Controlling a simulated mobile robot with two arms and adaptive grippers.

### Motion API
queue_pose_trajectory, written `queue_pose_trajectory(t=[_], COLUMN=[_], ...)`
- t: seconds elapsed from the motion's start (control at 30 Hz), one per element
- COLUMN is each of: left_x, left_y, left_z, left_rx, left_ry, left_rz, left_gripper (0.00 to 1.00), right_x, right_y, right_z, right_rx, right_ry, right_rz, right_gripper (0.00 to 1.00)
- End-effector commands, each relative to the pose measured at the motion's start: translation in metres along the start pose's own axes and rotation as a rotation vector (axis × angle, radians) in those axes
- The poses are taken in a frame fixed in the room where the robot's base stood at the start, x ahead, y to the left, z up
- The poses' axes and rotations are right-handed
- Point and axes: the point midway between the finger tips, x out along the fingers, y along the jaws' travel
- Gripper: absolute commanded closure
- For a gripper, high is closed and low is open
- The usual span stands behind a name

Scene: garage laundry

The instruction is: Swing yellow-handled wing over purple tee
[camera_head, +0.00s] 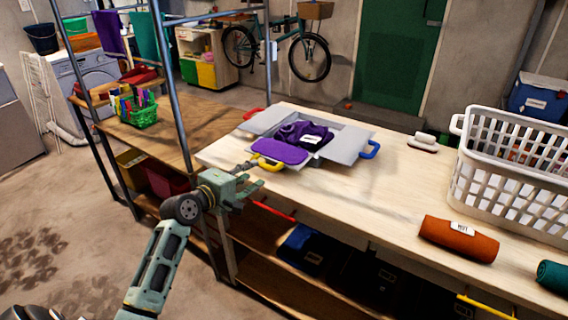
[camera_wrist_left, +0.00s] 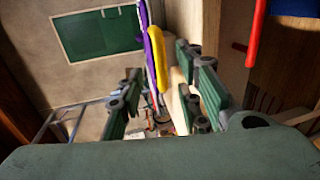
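A folding board (camera_head: 345,145) lies on the light wooden workbench, its grey side panels spread. A purple tee (camera_head: 300,133) with a white label lies on its middle. The yellow-handled wing lies flat toward the near edge, with a flat purple layer (camera_head: 280,151) on it. Its yellow handle (camera_head: 266,163) points toward my left gripper (camera_head: 254,178), which is just in front of the bench edge. In the left wrist view, the gripper (camera_wrist_left: 163,92) is open and empty. The yellow handle (camera_wrist_left: 157,60) appears between its fingers; contact cannot be told. My right gripper is not in view.
A red handle (camera_head: 254,113) and a blue handle (camera_head: 370,150) belong to the board's other sides. A rolled orange towel (camera_head: 458,239), a brush (camera_head: 423,142) and a white basket (camera_head: 480,188) stand right. A metal post (camera_head: 174,90) rises left of the bench.

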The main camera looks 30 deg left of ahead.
Motion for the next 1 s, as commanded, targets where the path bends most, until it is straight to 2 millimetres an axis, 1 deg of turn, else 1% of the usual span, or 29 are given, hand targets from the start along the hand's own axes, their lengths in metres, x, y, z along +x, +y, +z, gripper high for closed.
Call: queue_pose_trajectory(t=[0.07,0.2,0.4,0.5,0.63,0.9,1.0], left_x=[0.007,0.029,0.058,0.068,0.074,0.076,0.075], left_y=[0.001,0.001,0.0,0.0,0.0,-0.001,-0.001], left_z=[0.0,0.001,0.0,0.0,0.0,0.001,0.001], left_rx=[-0.004,-0.002,-0.002,0.0,0.001,0.002,0.002], left_ry=[-0.002,-0.002,-0.001,0.0,0.0,0.0,0.0], left_rz=[0.002,0.001,0.0,0.0,0.0,-0.001,-0.001], left_gripper=[0.68,0.68,0.68,0.68,0.68,0.68,0.75], right_x=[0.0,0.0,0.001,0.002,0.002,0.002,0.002], right_y=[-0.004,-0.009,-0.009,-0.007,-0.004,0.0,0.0], right_z=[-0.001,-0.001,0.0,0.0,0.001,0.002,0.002], right_rx=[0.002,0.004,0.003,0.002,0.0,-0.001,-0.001], right_ry=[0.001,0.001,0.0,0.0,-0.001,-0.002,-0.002], right_rz=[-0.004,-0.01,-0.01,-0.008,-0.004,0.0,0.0], right_gripper=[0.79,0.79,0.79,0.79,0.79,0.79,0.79])
